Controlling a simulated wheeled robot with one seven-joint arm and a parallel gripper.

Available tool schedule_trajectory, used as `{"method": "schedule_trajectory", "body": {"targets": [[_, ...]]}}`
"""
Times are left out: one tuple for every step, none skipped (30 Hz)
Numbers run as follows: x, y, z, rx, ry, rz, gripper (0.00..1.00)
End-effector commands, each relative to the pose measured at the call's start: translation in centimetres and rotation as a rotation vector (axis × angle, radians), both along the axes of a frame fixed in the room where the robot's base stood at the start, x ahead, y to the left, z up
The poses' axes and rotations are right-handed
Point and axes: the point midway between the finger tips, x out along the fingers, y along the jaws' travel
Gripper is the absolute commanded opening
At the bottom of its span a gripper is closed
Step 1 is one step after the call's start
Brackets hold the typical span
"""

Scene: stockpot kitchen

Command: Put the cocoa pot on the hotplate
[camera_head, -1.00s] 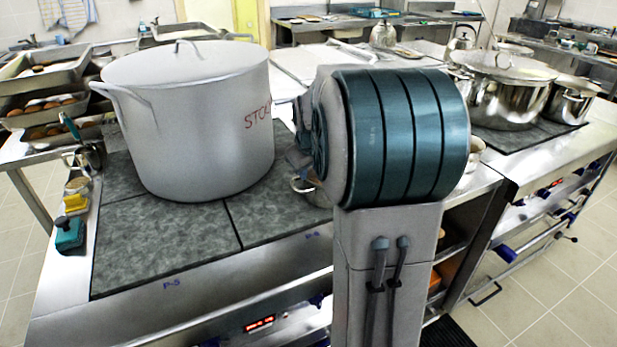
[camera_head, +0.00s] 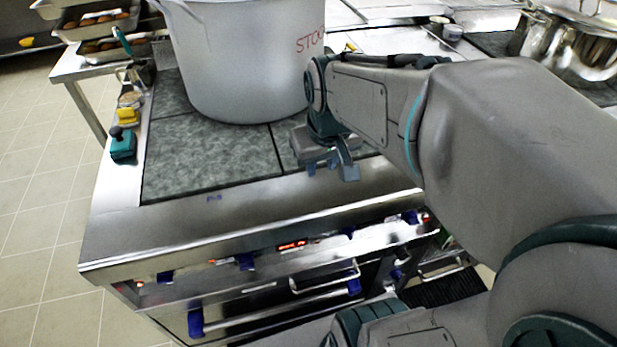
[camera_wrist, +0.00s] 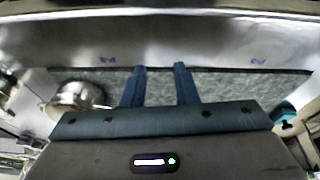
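A small shiny steel pot (camera_wrist: 78,97), which may be the cocoa pot, stands at the left in the wrist view, beside the grey mottled hotplate (camera_wrist: 215,82). I see no label on it, and in the head view my arm hides that spot. The hotplate also shows in the head view (camera_head: 210,160), with its front part bare. My gripper (camera_head: 331,169) is over the hotplate's front right part, pointing down. In the wrist view its two blue fingers (camera_wrist: 160,72) are apart with nothing between them. The small pot is to the left of the fingers there.
A big grey stockpot (camera_head: 240,65) stands on the rear of the hotplate, close to my arm. A teal-handled block (camera_head: 122,145) and a yellow sponge (camera_head: 127,116) lie along the left counter edge. Large steel pots (camera_head: 570,45) stand at the far right.

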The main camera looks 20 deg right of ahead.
Motion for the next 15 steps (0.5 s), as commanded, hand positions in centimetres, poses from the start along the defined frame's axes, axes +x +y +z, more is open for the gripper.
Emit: {"method": "schedule_trajectory", "body": {"targets": [[-1.9,1.2,-0.8,0.015,0.012,-0.001,0.27],[-2.9,1.6,-1.2,0.021,0.021,-0.007,0.27],[-3.9,2.2,-1.7,0.03,0.031,-0.013,0.27],[-4.6,2.5,-2.1,0.035,0.039,-0.018,0.27],[-5.2,2.8,-2.3,0.039,0.044,-0.021,0.27],[-5.8,3.1,-2.6,0.044,0.05,-0.026,0.27],[-6.0,3.2,-2.8,0.046,0.053,-0.028,0.27],[-6.3,3.3,-2.9,0.047,0.056,-0.029,0.27],[-6.4,3.4,-3.0,0.049,0.058,-0.032,0.27],[-6.5,3.4,-3.0,0.05,0.058,-0.033,0.27],[-6.5,3.4,-3.1,0.05,0.058,-0.033,0.27],[-6.5,3.4,-3.1,0.05,0.058,-0.034,0.27],[-6.5,3.4,-3.0,0.05,0.058,-0.034,0.27],[-6.5,3.4,-3.0,0.05,0.058,-0.034,0.27],[-6.4,3.4,-3.0,0.05,0.058,-0.034,0.27]]}}
